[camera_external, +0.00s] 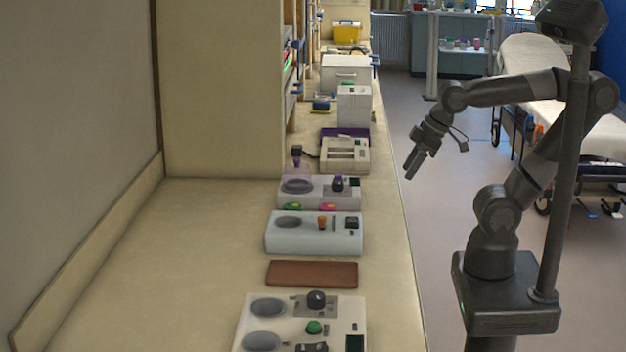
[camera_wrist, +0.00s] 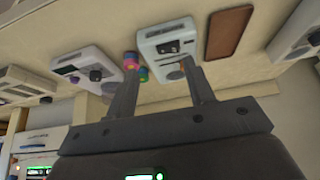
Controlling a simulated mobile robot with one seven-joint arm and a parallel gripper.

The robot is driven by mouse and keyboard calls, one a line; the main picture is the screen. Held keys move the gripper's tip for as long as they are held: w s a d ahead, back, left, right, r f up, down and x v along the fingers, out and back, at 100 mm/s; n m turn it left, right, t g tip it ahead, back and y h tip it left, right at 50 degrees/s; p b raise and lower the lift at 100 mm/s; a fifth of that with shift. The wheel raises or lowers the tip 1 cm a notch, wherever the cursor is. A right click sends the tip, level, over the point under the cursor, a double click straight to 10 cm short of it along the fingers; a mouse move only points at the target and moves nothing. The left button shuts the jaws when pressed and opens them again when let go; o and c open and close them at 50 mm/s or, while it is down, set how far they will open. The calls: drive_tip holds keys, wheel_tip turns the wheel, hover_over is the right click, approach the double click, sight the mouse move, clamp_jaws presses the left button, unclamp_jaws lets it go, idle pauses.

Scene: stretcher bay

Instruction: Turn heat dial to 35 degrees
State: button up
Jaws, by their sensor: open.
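Several bench devices with knobs stand in a row on the counter. The nearest white device (camera_external: 245,325) has two round grey plates, a dark knob (camera_external: 316,299) and a green knob (camera_external: 314,327). The middle pale device (camera_external: 300,247) has one round plate and an orange knob (camera_external: 322,223); it also shows in the wrist view (camera_wrist: 155,35). The device behind it (camera_external: 318,204) has a dark knob (camera_external: 338,183). I cannot read which knob is the heat dial or its setting. My gripper (camera_external: 413,168) is open and empty, right of the counter and apart from every device.
A brown flat pad (camera_external: 312,273) lies between the two nearer devices. Green and pink small items (camera_external: 310,206) lie by the third device. A beige printer-like machine (camera_external: 345,155) and white boxes stand farther back. A stretcher (camera_external: 530,65) is behind my arm. The counter's left side is clear.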

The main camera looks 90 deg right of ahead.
drive_tip(key=shift+o, duration=0.5)
drive_tip(key=w+a+r+g, duration=0.1)
drive_tip(key=w+a+r, duration=0.4)
drive_tip(key=w+a, duration=0.2)
drive_tip(key=w, duration=0.2)
drive_tip(key=shift+w+a+r+g, duration=0.2)
drive_tip(key=shift+w+a+g, duration=0.1)
drive_tip(key=shift+g, duration=0.1)
drive_tip(key=m+g, duration=0.2)
drive_tip(key=g, duration=0.2)
hover_over(316, 295)
wheel_tip(316, 295, down, 7)
drive_tip(key=shift+h, duration=0.3)
wheel_tip(316, 295, down, 10)
drive_tip(key=shift+r, duration=0.15)
drive_tip(key=c, duration=1)
drive_tip(key=shift+o, duration=0.2)
